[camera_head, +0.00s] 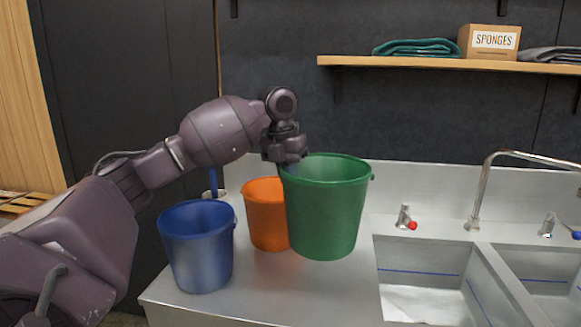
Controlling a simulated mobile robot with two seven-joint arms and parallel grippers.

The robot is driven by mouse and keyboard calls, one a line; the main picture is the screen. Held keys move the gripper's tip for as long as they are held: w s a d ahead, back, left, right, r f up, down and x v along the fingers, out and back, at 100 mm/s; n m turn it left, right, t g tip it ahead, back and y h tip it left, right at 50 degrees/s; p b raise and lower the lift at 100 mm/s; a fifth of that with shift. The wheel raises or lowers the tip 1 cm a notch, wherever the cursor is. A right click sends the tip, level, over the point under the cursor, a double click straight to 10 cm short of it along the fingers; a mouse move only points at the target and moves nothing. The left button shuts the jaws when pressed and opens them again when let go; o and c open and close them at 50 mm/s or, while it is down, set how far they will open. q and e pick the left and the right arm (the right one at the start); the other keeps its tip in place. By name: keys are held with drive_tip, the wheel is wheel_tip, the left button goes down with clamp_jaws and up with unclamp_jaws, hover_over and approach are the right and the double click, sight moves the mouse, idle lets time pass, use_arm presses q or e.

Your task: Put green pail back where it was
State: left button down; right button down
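The green pail (326,212) stands upright in the middle of the view, over the steel counter left of the sink, and partly covers the orange pail (265,215). I cannot tell whether its base touches the counter. My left gripper (290,163) points down at the pail's left rim and looks shut on it; the fingertips are partly hidden by the rim. The blue pail (198,250) stands nearer, at the left. My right gripper is not in view.
The steel counter (285,295) is bare in front of the green pail. A sink basin (425,270) opens at the right, with a faucet (477,190) and a red-tipped tap (405,220). A wall shelf (400,62) holds a SPONGES box (488,42) and folded cloths.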

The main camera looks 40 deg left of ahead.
use_arm(q)
wheel_tip(320, 180, down, 15)
drive_tip(key=b, duration=0.1)
drive_tip(key=shift+b, duration=0.35)
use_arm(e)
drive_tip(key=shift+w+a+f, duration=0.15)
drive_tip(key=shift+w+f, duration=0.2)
use_arm(q)
drive_tip(key=c, duration=1.8)
unclamp_jaws()
drive_tip(key=shift+f, duration=0.15)
drive_tip(key=o, duration=0.5)
drive_tip(key=shift+s, duration=0.1)
drive_tip(key=shift+c, duration=0.2)
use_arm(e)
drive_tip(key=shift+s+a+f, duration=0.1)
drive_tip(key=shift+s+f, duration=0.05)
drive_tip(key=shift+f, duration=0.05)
